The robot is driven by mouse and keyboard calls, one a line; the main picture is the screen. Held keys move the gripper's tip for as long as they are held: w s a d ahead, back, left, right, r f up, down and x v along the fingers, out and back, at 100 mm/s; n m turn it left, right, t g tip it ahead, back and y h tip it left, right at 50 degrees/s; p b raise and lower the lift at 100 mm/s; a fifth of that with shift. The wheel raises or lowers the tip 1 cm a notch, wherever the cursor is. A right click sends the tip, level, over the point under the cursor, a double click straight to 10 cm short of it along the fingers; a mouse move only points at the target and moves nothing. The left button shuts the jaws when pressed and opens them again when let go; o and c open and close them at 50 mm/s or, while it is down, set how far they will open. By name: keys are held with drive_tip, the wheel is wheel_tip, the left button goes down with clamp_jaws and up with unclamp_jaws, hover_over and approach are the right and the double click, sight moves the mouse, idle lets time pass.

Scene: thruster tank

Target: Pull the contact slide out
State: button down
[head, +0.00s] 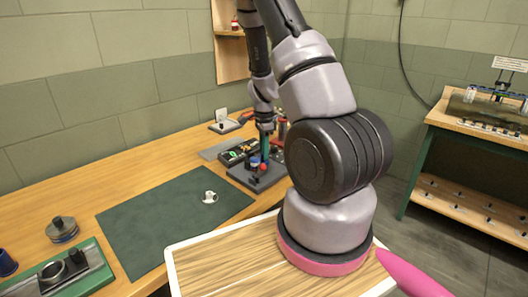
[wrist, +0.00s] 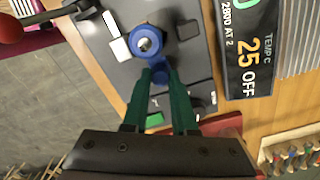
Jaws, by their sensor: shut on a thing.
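In the wrist view, a blue part (wrist: 147,40) with a round ring and a metal centre sits on a dark grey block (wrist: 95,32). A short blue tab runs from it towards my gripper (wrist: 162,76). The green fingers are shut on this tab; their tips hide part of it. I cannot tell for sure whether this blue part is the contact slide. In the head view, my gripper (head: 265,150) points down over the dark block (head: 245,178) on the bench. The arm hides the block's right side there.
A red ball (wrist: 10,28) stands at the wrist view's top left. A display panel (wrist: 250,50) reading 25 OFF lies to the right. On the bench, a green mat (head: 150,225) carries a small white part (head: 210,197); a green-based fixture (head: 65,275) stands at front left.

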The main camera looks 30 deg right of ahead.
drive_tip(key=shift+w+d, duration=0.1)
idle(0.3)
drive_tip(key=shift+w+d, duration=0.2)
drive_tip(key=shift+d, duration=0.4)
drive_tip(key=shift+w+d, duration=0.2)
drive_tip(key=shift+d, duration=0.35)
drive_tip(key=c, duration=0.7)
unclamp_jaws()
wheel_tip(320, 180, up, 11)
drive_tip(key=shift+f, duration=0.1)
